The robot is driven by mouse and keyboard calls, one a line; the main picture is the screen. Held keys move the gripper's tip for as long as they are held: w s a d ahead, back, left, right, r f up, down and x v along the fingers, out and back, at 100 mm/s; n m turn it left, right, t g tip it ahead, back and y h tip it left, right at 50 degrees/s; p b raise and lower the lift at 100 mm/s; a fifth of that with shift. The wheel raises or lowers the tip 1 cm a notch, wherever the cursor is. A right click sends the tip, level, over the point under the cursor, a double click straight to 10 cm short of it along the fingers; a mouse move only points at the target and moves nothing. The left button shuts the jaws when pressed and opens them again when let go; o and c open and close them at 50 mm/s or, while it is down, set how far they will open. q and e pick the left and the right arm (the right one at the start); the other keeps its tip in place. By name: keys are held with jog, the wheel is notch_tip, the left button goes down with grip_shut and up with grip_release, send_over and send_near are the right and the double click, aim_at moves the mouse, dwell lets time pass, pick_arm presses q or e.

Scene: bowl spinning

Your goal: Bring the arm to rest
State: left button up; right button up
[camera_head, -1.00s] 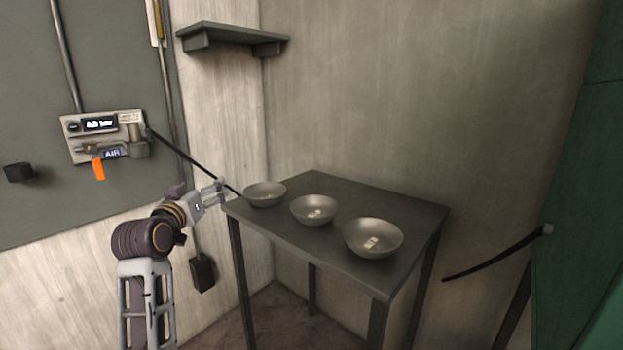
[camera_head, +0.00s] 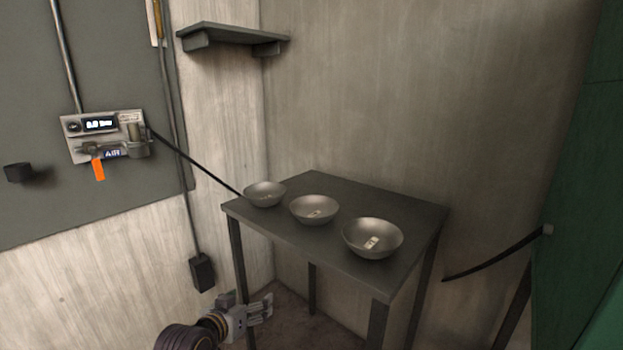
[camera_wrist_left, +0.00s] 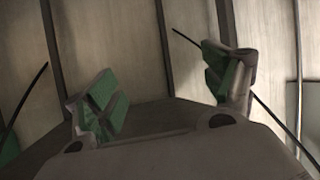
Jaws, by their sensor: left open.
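My left gripper (camera_head: 262,308) is low in the head view, below the table top and in front of the table's left legs. In the left wrist view its two green-padded fingers (camera_wrist_left: 165,90) stand wide apart with nothing between them. Three metal bowls stand in a row on the dark table (camera_head: 330,185): the left bowl (camera_head: 265,190), the middle bowl (camera_head: 314,205) and the right bowl (camera_head: 372,232). Small pale pieces lie in the middle and right bowls. The gripper is apart from all of them. My right gripper is not in view.
An air panel (camera_head: 105,125) with an orange tag hangs on the left wall. A dark hose runs from it to the table's left edge. A shelf (camera_head: 235,35) is above. A black box (camera_head: 201,272) hangs left of the table. A green surface (camera_head: 590,200) stands at right.

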pick_arm(q)
jog(key=s+d+f+g, duration=0.2)
jog(key=s+f+g, duration=0.5)
jog(key=s+f, duration=1.7)
jog(key=shift+s+f+p, duration=0.25)
jog(key=shift+f+p, duration=0.2)
jog(key=shift+f, duration=0.25)
jog(key=shift+a+f+y+p, duration=0.15)
jog(key=shift+f+y+p, duration=0.15)
jog(key=shift+p, duration=0.45)
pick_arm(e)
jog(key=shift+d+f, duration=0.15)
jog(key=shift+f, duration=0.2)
